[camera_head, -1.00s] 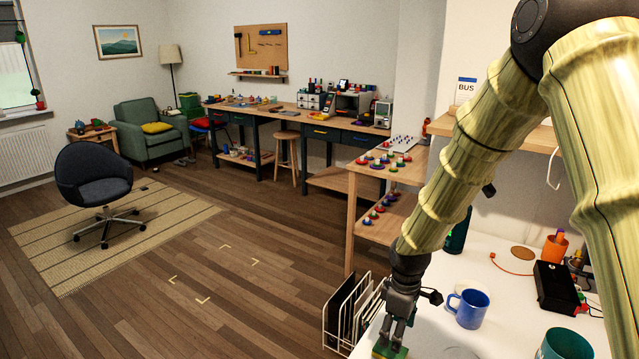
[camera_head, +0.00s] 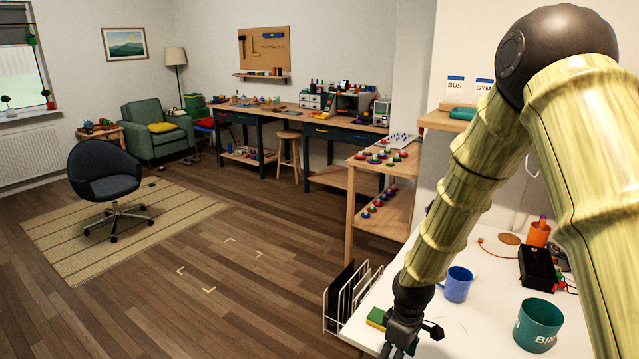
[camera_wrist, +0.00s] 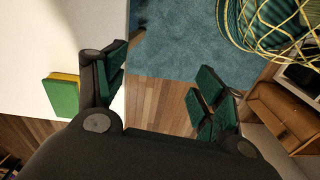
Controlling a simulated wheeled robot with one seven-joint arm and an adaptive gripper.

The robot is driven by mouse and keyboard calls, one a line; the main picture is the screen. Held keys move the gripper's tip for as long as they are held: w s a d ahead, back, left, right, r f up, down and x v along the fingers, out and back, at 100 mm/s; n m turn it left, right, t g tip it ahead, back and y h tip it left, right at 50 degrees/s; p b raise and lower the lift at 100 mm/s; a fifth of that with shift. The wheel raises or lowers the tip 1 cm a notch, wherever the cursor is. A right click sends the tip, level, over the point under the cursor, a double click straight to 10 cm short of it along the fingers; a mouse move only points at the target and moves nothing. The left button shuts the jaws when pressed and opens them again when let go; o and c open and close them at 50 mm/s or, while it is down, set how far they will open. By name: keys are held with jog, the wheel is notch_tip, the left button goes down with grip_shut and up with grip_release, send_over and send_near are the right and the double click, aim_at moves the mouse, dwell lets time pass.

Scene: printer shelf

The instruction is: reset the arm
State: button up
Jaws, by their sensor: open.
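My gripper (camera_head: 398,345) hangs low at the front edge of the white table (camera_head: 480,330) in the head view. In the wrist view, its two dark fingers with green pads (camera_wrist: 160,85) are spread wide with nothing between them, over wooden floor and a blue-green rug. A green and yellow block (camera_head: 377,317) lies on the table just behind and left of the gripper in the head view. The block also shows in the wrist view (camera_wrist: 62,97), outside the left finger and apart from it.
A blue mug (camera_head: 457,284), a teal bin cup (camera_head: 538,325) and a black box (camera_head: 538,266) stand on the table. A white wire rack (camera_head: 350,295) is at its left edge. A wooden shelf (camera_head: 380,222) stands behind. The floor left of the table is open.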

jog(key=s+f+m, duration=0.4)
jog(key=s+f, duration=1)
jog(key=s+d+f+m, duration=0.2)
jog(key=s+f+m, duration=0.1)
jog(key=s, duration=0.6)
jog(key=s+d+f+m, duration=0.2)
jog(key=s+f+m, duration=0.1)
jog(key=s, duration=0.7)
jog(key=shift+s+f, duration=0.3)
jog(key=shift+f, duration=0.35)
